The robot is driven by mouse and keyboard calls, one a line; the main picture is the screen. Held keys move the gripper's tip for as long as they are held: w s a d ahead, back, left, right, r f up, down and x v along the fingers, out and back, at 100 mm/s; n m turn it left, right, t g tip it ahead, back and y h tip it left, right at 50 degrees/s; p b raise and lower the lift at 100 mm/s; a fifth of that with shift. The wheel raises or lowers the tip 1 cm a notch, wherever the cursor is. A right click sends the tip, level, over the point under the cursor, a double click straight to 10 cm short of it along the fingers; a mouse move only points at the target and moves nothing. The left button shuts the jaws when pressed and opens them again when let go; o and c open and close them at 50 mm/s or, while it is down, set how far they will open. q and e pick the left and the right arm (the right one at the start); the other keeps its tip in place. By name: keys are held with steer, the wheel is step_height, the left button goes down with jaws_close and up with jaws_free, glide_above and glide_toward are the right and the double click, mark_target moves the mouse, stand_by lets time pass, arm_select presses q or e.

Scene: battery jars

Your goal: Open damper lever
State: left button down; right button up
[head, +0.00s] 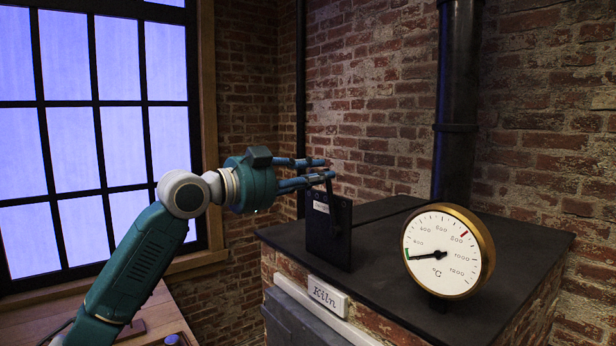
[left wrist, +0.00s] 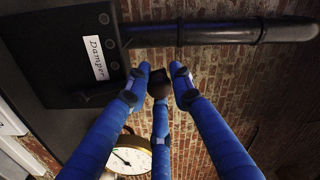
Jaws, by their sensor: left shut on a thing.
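The damper (head: 328,232) is an upright black panel standing on the left part of the kiln top, with a white label; in the left wrist view, the panel (left wrist: 62,42) carries the label "Damper" (left wrist: 95,58). Its dark lever (head: 330,187) rises at the panel's top. The lever's dark knob (left wrist: 159,83) lies between the blue fingertips in the left wrist view. My left gripper (head: 322,170) reaches in from the left above the panel and is shut on the lever; its fingers partly hide the lever. My right gripper is not in view.
A round brass-rimmed temperature gauge (head: 448,250) stands right of the damper on the dark kiln top (head: 400,222). A black flue pipe (head: 458,100) rises behind. A "Kiln" sign (head: 328,297) is on the front edge. A wooden bench (head: 160,312) is below left.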

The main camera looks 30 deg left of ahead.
arm_select(q)
steer(key=shift+s+d+f+m, duration=0.1)
steer(key=shift+s+d+m, duration=0.05)
steer(key=shift+d+m, duration=0.35)
steer(key=shift+s+d+m, duration=0.15)
steer(key=shift+d+m, duration=0.25)
steer(key=shift+d, duration=0.05)
steer(key=shift+f, duration=0.15)
steer(key=c, duration=1.5)
jaws_free()
steer(key=shift+s, duration=0.1)
steer(key=shift+v, duration=6)
